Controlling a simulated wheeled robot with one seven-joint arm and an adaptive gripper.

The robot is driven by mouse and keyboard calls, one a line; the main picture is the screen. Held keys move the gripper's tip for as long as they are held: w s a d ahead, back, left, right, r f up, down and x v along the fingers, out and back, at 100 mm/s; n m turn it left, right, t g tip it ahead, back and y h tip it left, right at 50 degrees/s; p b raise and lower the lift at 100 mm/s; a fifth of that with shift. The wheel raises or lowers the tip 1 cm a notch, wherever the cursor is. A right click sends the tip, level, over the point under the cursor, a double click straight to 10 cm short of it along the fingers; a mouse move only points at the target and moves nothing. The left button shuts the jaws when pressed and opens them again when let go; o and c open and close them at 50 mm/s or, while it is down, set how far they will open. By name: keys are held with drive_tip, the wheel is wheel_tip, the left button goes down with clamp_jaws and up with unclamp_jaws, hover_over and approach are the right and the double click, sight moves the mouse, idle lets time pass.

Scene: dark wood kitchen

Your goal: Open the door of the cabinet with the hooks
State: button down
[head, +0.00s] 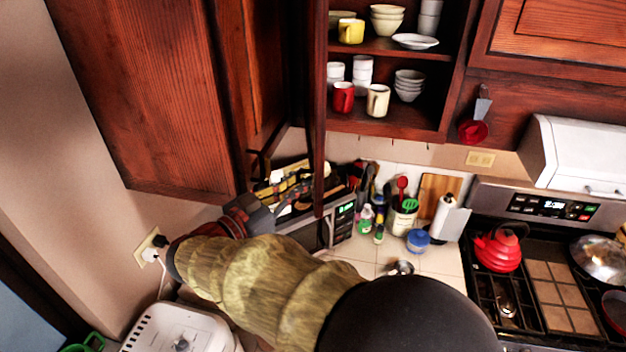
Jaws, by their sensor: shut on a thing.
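The cabinet with the hooks (390,125) is on the upper wall, with small hooks along its underside. Its front is open, showing shelves of cups and bowls. Its door (318,120) stands out nearly edge-on at the left of the opening. My gripper (287,188) is low on the left side of this door, close to its bottom end. It is shut, seemingly on the door's handle. The fingertips are small and cluttered against the background, so the exact contact cannot be made out.
A closed wooden cabinet (150,90) hangs at the left, close to my arm. A microwave (342,222) stands below the gripper. Utensils and jars crowd the counter (440,262). A red kettle (498,250) sits on the stove. A red measuring cup (472,131) hangs right of the open cabinet.

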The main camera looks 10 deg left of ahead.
drive_tip(key=shift+s+a+f+h, duration=0.15)
drive_tip(key=shift+a+h, duration=0.15)
drive_tip(key=shift+a, duration=0.45)
drive_tip(key=c, duration=1.9)
unclamp_jaws()
drive_tip(key=shift+r, duration=0.2)
drive_tip(key=v, duration=1.2)
drive_tip(key=shift+r, duration=0.1)
